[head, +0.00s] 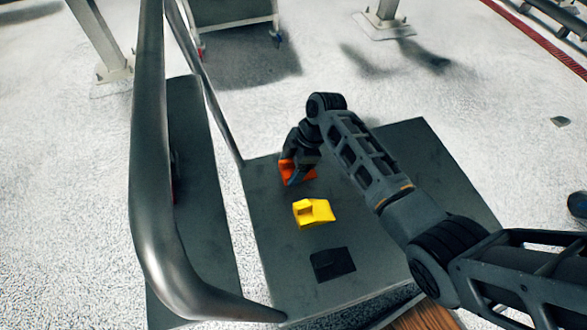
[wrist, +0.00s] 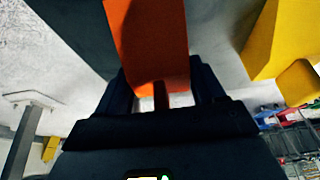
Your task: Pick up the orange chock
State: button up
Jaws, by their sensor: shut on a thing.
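The orange chock (head: 288,172) is at the far part of the grey cart deck (head: 415,160) in the head view. My gripper (head: 300,168) reaches down over it and is shut on it. In the wrist view the orange chock (wrist: 148,40) sits between the two dark fingers of my gripper (wrist: 160,88) and extends past them. My gripper hides part of the chock in the head view. I cannot tell whether the chock touches the deck or is a little above it.
A yellow chock (head: 318,213) lies on the deck nearer than the orange one; it also shows in the wrist view (wrist: 285,40). A steel tube handle (head: 150,150) rises at left. The deck's right side is partly under my arm.

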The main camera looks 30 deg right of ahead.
jog(key=c, duration=0.4)
jog(key=shift+o, duration=0.2)
jog(key=shift+r, duration=0.3)
notch_tip(320, 180, up, 4)
jog(key=shift+d+r+p, duration=0.1)
jog(key=shift+r+p, duration=0.1)
jog(key=shift+p, duration=0.75)
jog(key=s+d+r+p, duration=0.2)
jog(key=d+r, duration=0.4)
jog(key=d, duration=0.5)
jog(key=r+m+t+h, duration=0.1)
jog(key=m+t+h, duration=0.35)
jog(key=m, duration=1.15)
send_over(289, 159)
jog(key=w, duration=0.3)
jog(key=shift+s+d+r+g, duration=0.15)
jog(key=shift+d+g, duration=0.05)
jog(key=shift+g, duration=0.15)
jog(key=s+r+p, duration=0.4)
jog(key=p, duration=0.2)
jog(key=s+r+p, duration=0.4)
jog(key=r+p, duration=0.1)
jog(key=p, duration=0.1)
jog(key=shift+s+d+r, duration=0.15)
jog(key=shift+s+d, duration=0.05)
jog(key=shift+s, duration=0.05)
jog(key=shift+s+r+p, duration=0.4)
jog(key=shift+s+p, duration=0.15)
jog(key=shift+p, duration=0.15)
